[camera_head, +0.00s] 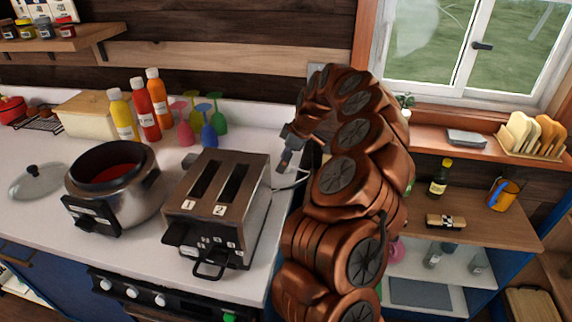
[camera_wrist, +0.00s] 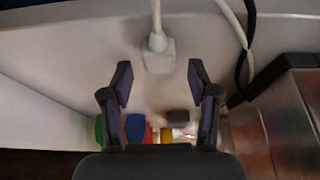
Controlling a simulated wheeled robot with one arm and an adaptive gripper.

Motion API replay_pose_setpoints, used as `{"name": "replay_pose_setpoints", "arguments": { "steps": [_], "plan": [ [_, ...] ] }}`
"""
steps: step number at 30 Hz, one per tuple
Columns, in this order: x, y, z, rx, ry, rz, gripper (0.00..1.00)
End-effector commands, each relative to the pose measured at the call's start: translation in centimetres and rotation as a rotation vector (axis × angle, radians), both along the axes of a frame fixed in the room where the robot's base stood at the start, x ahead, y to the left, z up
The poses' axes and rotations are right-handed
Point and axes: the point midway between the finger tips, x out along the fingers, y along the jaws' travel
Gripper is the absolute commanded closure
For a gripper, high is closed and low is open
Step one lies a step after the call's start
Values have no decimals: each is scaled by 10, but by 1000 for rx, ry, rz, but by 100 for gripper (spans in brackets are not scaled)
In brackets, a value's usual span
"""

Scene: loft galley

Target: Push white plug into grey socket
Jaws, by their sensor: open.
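The white plug (camera_wrist: 158,60) lies on the pale counter in the wrist view, its white cable running up out of the picture. My gripper (camera_wrist: 160,82) is open, with its two dark fingers either side of and slightly below the plug; nothing is between the tips. In the head view my gripper (camera_head: 284,161) points down beside the toaster, and I cannot make out the plug there. A small pale grey plate (camera_head: 317,70) shows on the wall behind my arm; it may be the grey socket, but my arm hides most of it.
A steel toaster (camera_head: 215,205) stands close left of my gripper. Pale and black cables lie near it (camera_wrist: 243,60). Beyond are colored goblets (camera_head: 208,118), sauce bottles (camera_head: 142,105) and a pot (camera_head: 112,185). A shelf unit (camera_head: 480,215) is at the right.

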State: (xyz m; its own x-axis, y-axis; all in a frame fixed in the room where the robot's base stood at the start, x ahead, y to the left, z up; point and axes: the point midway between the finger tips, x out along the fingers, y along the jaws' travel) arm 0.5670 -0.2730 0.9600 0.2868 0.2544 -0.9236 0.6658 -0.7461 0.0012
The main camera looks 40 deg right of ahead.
Motion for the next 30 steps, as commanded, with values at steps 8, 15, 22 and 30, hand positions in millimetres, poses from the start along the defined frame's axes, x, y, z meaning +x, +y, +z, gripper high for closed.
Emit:
{"name": "replay_pose_setpoints", "arguments": {
  "steps": [8, 15, 22, 30],
  "plan": [
    [2, 2, -9, 0, 0, -1, 40],
    [2, 2, -9, 1, 1, -1, 47],
    [2, 2, -9, 1, 1, -1, 71],
    [2, 2, -9, 1, 1, -1, 99]
  ]
}}
